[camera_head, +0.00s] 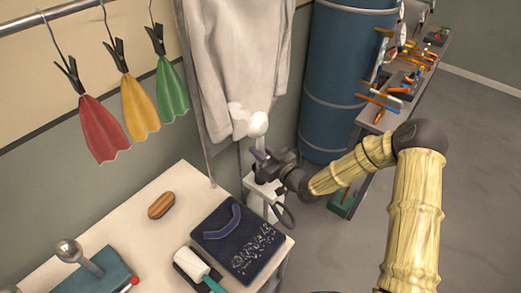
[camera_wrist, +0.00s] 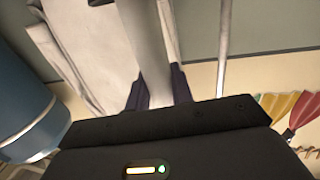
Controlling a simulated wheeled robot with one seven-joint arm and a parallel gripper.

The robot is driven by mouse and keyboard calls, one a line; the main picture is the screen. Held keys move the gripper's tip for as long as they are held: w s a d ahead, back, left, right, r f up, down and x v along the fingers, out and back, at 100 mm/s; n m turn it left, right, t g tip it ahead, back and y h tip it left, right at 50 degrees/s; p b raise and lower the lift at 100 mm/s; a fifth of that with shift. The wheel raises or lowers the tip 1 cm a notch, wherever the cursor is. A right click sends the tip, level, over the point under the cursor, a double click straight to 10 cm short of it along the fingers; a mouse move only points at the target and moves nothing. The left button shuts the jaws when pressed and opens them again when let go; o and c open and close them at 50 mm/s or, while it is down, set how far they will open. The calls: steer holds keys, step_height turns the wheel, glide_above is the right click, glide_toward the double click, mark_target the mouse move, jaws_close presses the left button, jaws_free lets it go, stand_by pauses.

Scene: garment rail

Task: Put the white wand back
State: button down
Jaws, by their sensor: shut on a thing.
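The white wand (camera_head: 258,125) is upright in front of the grey garment (camera_head: 235,55), its rounded pale head at the garment's lower right edge. My gripper (camera_head: 262,157) is shut on the wand's handle below that head. In the wrist view the pale wand shaft (camera_wrist: 152,60) runs up between the two dark fingers of my gripper (camera_wrist: 158,95). A white stand (camera_head: 262,190) shows below the gripper, at the table's right corner. A dark hose loop (camera_head: 287,215) hangs beside it. Whether the wand's lower end touches the stand is hidden by my gripper.
Red (camera_head: 100,130), yellow and green cloths hang left. A blue drum (camera_head: 340,80) stands behind, beside a tool bench.

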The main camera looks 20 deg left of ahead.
steer(key=shift+f, duration=0.1)
steer(key=c, duration=1.6)
jaws_free()
steer(key=shift+f, duration=0.1)
steer(key=shift+c, duration=0.2)
steer(key=o, duration=0.4)
steer(key=shift+o, duration=0.2)
steer(key=shift+r, duration=0.25)
steer(key=b+v, duration=0.3)
steer(key=v, duration=0.9)
steer(key=shift+b, duration=0.3)
steer(key=shift+w+d+f, duration=0.1)
